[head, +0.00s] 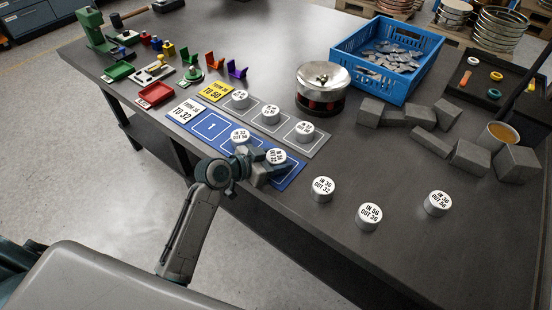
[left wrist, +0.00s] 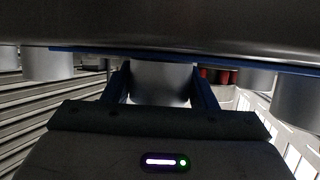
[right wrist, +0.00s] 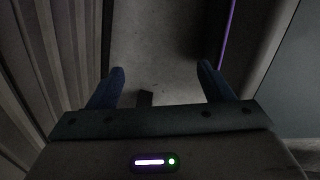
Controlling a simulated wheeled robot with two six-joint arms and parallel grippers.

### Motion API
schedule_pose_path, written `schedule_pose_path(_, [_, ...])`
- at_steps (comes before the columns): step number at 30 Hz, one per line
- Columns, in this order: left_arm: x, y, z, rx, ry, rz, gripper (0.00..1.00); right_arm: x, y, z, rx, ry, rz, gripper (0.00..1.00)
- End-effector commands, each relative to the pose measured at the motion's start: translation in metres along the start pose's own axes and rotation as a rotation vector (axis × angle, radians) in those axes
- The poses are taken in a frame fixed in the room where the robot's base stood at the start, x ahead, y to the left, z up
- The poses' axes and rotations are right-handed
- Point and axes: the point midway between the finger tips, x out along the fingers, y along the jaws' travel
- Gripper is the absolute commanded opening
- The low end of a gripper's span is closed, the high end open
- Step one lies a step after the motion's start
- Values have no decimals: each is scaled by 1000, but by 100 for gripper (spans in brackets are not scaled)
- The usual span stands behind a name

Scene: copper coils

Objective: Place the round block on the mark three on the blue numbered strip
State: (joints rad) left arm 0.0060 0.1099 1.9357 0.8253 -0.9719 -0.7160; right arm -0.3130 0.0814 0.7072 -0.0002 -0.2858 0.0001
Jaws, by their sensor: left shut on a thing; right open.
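The blue numbered strip (head: 289,178) lies along the near edge of the table, with a printed 1 visible at its left. My left gripper (head: 268,164) is shut on a white-topped round block (head: 276,156) at the right end of the strip. The same block shows between the fingers in the left wrist view (left wrist: 160,82). It appears upright and at or very near the strip; the gripper hides the mark beneath. Another round block (head: 240,137) stands on the strip to its left. My right gripper (right wrist: 160,85) is open and empty, in the right wrist view only.
A grey strip (head: 318,144) with three round blocks lies behind. Loose round blocks (head: 322,189), (head: 369,217), (head: 437,203) stand to the right. A metal pot (head: 323,78), blue crate (head: 361,69) and grey blocks (head: 433,143) stand farther back.

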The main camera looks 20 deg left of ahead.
Motion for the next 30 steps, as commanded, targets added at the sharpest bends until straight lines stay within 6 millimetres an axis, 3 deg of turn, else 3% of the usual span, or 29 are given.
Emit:
schedule_pose_path(2, [1,0,1,0,1,0,23,0,0,-4,0,3,0,74])
schedule_pose_path(3, [1,0,2,0,0,0,54,0,0,-5,0,4,0,74])
schedule_pose_path(6, [0,0,1,0,0,0,73,-1,0,-5,0,4,0,74])
schedule_pose_path(19, [-2,0,-2,0,0,0,74,-2,0,-1,0,6,0,74])
schedule_pose_path(22, [-18,-1,1,4,-3,-2,74,4,0,6,0,-12,0,74])
schedule_pose_path(25, [-38,-1,2,6,-5,-1,74,-1,0,-12,-1,4,1,74])
schedule_pose_path(30, [-69,-1,1,6,-4,-1,74,-3,0,-24,-2,8,1,74])
